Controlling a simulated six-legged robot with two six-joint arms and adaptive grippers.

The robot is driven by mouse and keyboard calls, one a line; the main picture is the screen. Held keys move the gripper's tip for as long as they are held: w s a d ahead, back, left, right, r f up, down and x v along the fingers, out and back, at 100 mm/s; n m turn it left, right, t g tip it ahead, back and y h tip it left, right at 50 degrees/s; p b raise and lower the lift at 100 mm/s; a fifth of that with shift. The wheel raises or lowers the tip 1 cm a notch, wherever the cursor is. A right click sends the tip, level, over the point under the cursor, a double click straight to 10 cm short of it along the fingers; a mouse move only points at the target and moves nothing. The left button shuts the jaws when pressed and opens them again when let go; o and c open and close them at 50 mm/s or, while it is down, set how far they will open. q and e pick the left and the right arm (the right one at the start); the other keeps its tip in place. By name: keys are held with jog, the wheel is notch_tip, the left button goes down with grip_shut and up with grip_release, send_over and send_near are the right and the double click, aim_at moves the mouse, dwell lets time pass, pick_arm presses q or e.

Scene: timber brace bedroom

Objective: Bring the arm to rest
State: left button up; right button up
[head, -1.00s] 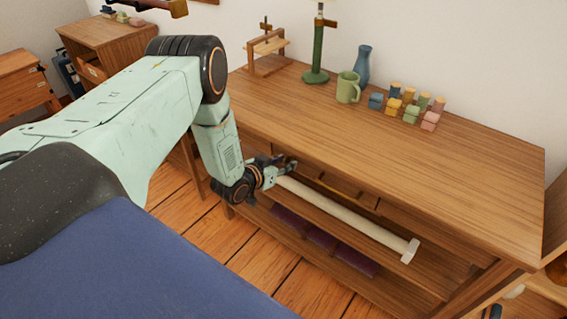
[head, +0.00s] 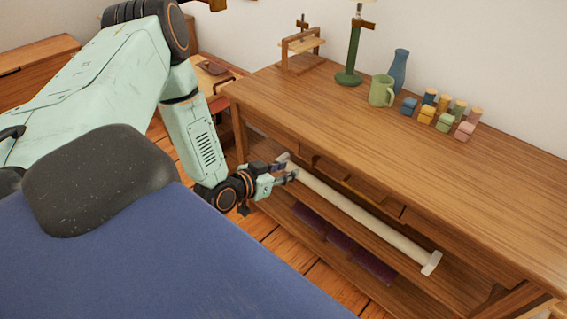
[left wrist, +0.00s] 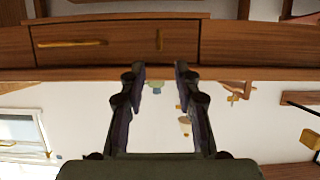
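My left gripper (head: 288,168) is in front of the long wooden table, below its top and close to the left end of a pale bar (head: 365,220). In the left wrist view my left gripper (left wrist: 160,70) shows two dark fingers set apart, with nothing held between them. The pale bar runs along the table's open front and ends in a pale crosspiece at the right. Whether the fingers touch the bar is not clear in the head view. My left arm is bent, with its forearm hanging down. My right gripper is not in view.
In the left wrist view, a drawer front (left wrist: 95,42) lies beyond the fingers.

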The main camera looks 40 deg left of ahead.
pick_arm(q)
jog(key=shift+s, duration=0.2)
dwell(0.5)
jog(key=s+d+f+n+g, duration=0.3)
jog(key=s+d+f+g, duration=0.5)
jog(key=s, duration=0.4)
jog(key=s+d+m+g, duration=0.1)
jog(key=s+d+g, duration=0.1)
jog(key=s, duration=0.6)
jog(key=s+d+g+y, duration=0.1)
jog(key=s+d+g, duration=0.2)
jog(key=s, duration=0.6)
jog(key=shift+s+d+m+g, duration=0.2)
jog(key=shift+d+m+g, duration=0.15)
jog(key=shift+d, duration=0.25)
